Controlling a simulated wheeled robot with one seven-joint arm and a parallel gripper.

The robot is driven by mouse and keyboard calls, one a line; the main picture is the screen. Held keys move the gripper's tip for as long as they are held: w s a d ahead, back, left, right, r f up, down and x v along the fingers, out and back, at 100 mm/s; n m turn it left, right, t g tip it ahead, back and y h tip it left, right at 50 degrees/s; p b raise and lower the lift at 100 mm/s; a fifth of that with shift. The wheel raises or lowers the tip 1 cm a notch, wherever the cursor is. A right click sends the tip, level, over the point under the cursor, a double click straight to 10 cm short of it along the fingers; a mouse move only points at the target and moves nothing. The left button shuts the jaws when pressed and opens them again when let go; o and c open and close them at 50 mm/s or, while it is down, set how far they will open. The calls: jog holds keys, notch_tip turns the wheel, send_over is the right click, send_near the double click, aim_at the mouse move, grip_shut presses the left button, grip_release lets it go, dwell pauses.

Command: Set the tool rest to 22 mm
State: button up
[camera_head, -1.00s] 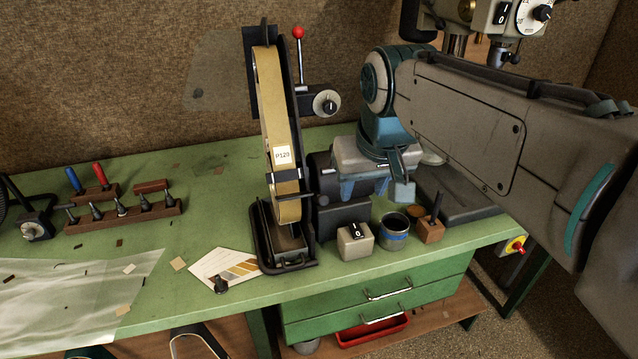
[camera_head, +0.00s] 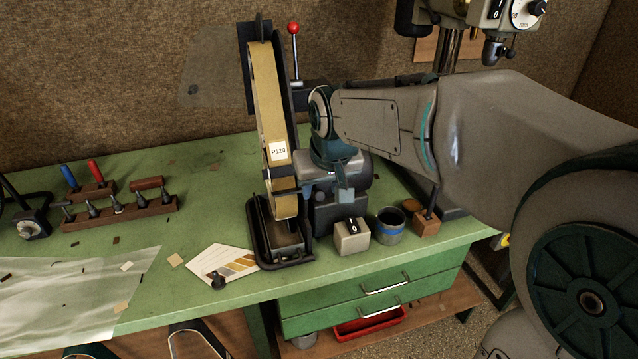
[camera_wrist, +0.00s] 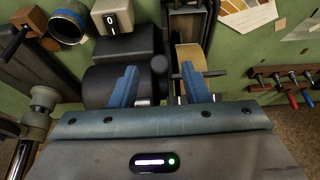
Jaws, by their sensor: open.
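The belt sander (camera_head: 266,110) stands upright on the green bench, with a tan belt marked P120. Its dark tool rest (camera_head: 281,191) crosses the lower front of the belt. My gripper (camera_wrist: 160,70) is open, its blue fingers pointing at the sander's lower part. In the wrist view, a dark round knob (camera_wrist: 159,64) shows between the fingertips, with no clear contact. The belt (camera_wrist: 190,58) shows beside the right finger. In the head view my gripper (camera_head: 332,192) is just right of the belt, in front of the motor housing. I cannot read any rest scale or gap.
A grey switch box (camera_head: 352,238), a blue-banded tin (camera_head: 390,226) and a wooden block (camera_head: 426,224) stand at the bench front, right of the sander. A paper card (camera_head: 222,262) lies front left. A tool rack (camera_head: 120,212) stands farther left. The red-knobbed lever (camera_head: 294,40) rises behind the belt.

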jog(key=shift+x, duration=0.9)
grip_shut()
jog(key=shift+s+d+r, duration=0.15)
jog(key=shift+s+r, duration=0.35)
jog(key=shift+s, duration=0.05)
jog(key=shift+c, duration=0.2)
grip_release()
jog(key=shift+o, duration=0.2)
jog(key=shift+s, duration=0.2)
jog(key=shift+w, duration=0.1)
